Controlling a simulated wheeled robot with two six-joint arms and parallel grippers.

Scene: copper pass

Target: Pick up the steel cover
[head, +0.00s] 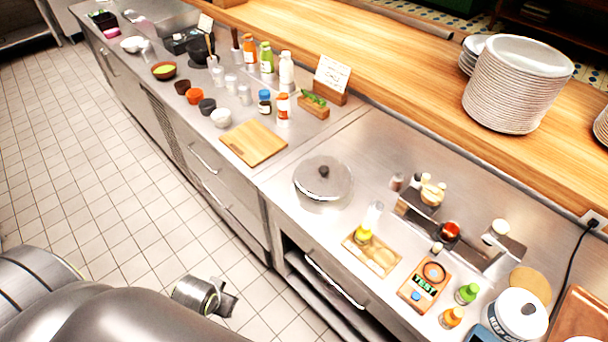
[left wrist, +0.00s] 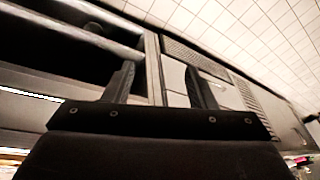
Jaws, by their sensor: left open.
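The steel cover (head: 322,181) is a round, shiny lid with a dark knob on top. It sits on the steel counter right of the cutting board in the head view; whether anything is under it cannot be told. My left gripper (head: 226,300) is low in front of the counter, over the tiled floor, well apart from the cover. In the left wrist view the left gripper (left wrist: 160,82) has its two dark fingers spread with nothing between them. The cover does not show in that view. My right gripper is not in view.
A wooden cutting board (head: 254,143) lies left of the cover. A wooden tray (head: 371,256) with a bottle stands at its lower right. Behind is a raised wooden shelf (head: 400,75) with stacked plates (head: 517,85). The counter just around the cover is mostly clear.

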